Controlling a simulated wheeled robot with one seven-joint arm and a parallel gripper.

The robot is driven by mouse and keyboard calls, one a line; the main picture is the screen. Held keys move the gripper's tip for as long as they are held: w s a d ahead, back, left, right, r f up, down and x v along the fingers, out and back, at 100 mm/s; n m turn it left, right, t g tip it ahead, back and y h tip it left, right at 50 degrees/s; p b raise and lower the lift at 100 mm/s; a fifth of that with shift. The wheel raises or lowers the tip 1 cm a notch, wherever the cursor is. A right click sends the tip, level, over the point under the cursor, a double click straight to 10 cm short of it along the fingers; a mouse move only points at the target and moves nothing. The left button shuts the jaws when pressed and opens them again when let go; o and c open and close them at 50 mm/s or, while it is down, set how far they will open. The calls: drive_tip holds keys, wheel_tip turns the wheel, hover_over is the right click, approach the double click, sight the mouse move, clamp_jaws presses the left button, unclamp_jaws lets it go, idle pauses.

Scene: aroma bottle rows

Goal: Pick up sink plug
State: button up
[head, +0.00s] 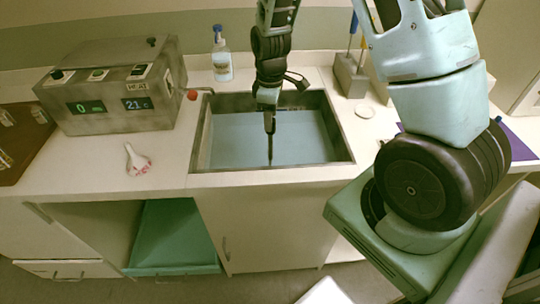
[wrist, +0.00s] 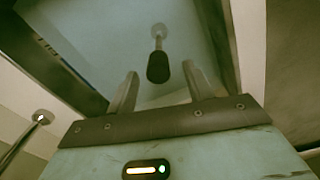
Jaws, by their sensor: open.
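The likely sink plug (wrist: 158,68) has a dark, stubby cylindrical grip on a thin pale stem, with a small round piece at the far end. It shows in the wrist view in front of my gripper (wrist: 161,72). The two fingers are apart, one on each side of its dark grip in the picture; I see no contact, and the depth between them is hard to tell. In the head view my gripper (head: 270,150) points down inside the sink (head: 201,140). There, I cannot clearly make out the plug against the dark fingers.
The sink's walls stand around my gripper. A grey holder (head: 350,77) and white disc (head: 365,112) are right.

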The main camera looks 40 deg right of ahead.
drive_tip(key=p, duration=0.2)
hover_over(270, 149)
drive_tip(key=shift+w+d+f, duration=0.1)
drive_tip(key=shift+w+f, duration=0.05)
drive_tip(key=shift+f, duration=1.3)
drive_tip(key=shift+w+d+f, duration=0.1)
drive_tip(key=shift+f, duration=1.35)
drive_tip(key=c, duration=1.1)
